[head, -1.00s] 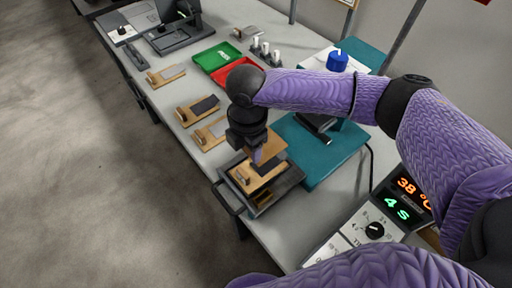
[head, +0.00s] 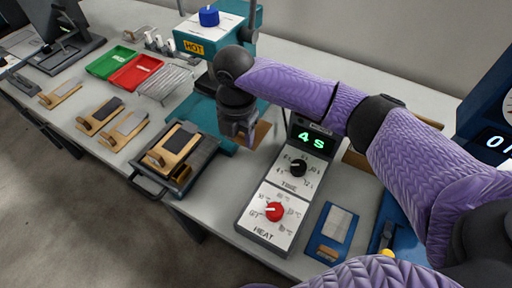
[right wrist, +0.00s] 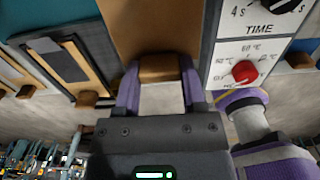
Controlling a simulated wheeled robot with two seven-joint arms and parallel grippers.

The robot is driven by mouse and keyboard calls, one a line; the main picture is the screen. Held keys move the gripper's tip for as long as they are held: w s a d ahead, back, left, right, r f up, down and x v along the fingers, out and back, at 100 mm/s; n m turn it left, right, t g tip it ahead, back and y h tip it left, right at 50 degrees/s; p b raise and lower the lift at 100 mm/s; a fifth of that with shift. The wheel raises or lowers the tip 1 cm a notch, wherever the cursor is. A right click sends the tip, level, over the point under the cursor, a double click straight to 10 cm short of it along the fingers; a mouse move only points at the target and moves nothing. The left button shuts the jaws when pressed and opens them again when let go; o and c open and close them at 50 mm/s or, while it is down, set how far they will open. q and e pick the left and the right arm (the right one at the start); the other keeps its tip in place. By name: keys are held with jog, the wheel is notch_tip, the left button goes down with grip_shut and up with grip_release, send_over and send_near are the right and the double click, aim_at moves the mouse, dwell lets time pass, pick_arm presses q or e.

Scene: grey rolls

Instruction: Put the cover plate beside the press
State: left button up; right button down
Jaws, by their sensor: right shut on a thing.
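My right gripper (head: 240,132) is shut on the tan wooden cover plate (head: 263,131), which is partly hidden behind the fingers in the head view. In the right wrist view the cover plate (right wrist: 155,28) stretches away from the fingers, and its wooden grip block (right wrist: 160,68) sits between them. It hangs between the press and the control box. The teal press (head: 208,38) with a HOT label and blue knob stands behind. Its teal base (head: 202,112) is partly hidden by my gripper. My left gripper is not in view.
A dark tray with a handle (head: 149,187) holds a wooden board with a dark sheet (head: 175,146). The TIME and HEAT control box (head: 257,220) stands to the right. Wooden boards (head: 100,116), green (head: 108,62) and red (head: 134,74) bins and a wire rack (head: 166,82) lie left.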

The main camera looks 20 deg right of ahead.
notch_tip(320, 180, down, 6)
jog(key=shift+f+b, duration=0.1)
jog(key=shift+b, duration=0.9)
jog(key=shift+f, duration=0.15)
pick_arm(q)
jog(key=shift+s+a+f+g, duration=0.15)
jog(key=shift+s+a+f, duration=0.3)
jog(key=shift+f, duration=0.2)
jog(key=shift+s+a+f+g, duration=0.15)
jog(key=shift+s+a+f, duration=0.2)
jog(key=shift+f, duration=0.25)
pick_arm(e)
jog(key=shift+f, duration=0.45)
jog(key=shift+c, duration=0.9)
grip_release()
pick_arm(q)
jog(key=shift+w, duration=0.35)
